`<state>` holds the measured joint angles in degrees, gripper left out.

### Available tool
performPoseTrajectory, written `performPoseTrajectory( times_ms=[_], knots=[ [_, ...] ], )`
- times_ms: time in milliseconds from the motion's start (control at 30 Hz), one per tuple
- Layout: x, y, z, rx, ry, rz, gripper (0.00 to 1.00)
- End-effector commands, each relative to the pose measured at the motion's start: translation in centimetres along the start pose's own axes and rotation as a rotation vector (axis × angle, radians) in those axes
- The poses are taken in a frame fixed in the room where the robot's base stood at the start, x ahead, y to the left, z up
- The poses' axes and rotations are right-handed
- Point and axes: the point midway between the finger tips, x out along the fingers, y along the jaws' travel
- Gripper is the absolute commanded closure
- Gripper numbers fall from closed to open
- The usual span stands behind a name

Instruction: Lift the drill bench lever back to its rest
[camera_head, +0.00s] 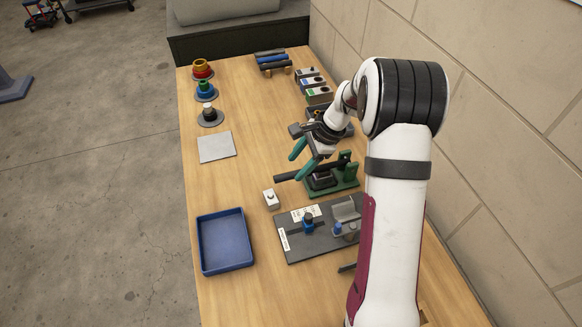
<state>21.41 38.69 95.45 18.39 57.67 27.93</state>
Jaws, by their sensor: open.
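The drill bench (343,183) is a green base with a dark block and a green upright, at the middle right of the table. A dark bar that looks like its lever (284,177) reaches out to the left from it, close to level. My gripper (297,167) has two teal fingers, spread open and pointing down to the left. The fingers are at the bar, one on its far side and one overlapping it in the picture. I cannot tell whether they touch it. My wrist and fingers hide parts of the bar and bench.
A small white block (270,199) lies left of the bench. A dark fixture plate (290,247) and a blue tray (203,250) are in front. A grey square (216,146), ringed posts (205,89) and coloured boxes (319,95) stand farther back. A block wall (480,110) borders the right.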

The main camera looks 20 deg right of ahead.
Motion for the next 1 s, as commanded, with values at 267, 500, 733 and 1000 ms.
performPoseTrajectory(
  times_ms=[267, 500, 733, 1000],
  knots=[
    [3.7, 0.0, 0.1, -0.001, 0.000, 0.001, 0.43],
    [3.9, 0.0, 0.0, -0.002, 0.001, 0.000, 0.43],
    [3.9, 0.0, 0.0, -0.002, 0.001, 0.000, 0.77],
    [3.9, 0.0, 0.0, -0.002, 0.001, 0.000, 1.00]
  ],
)
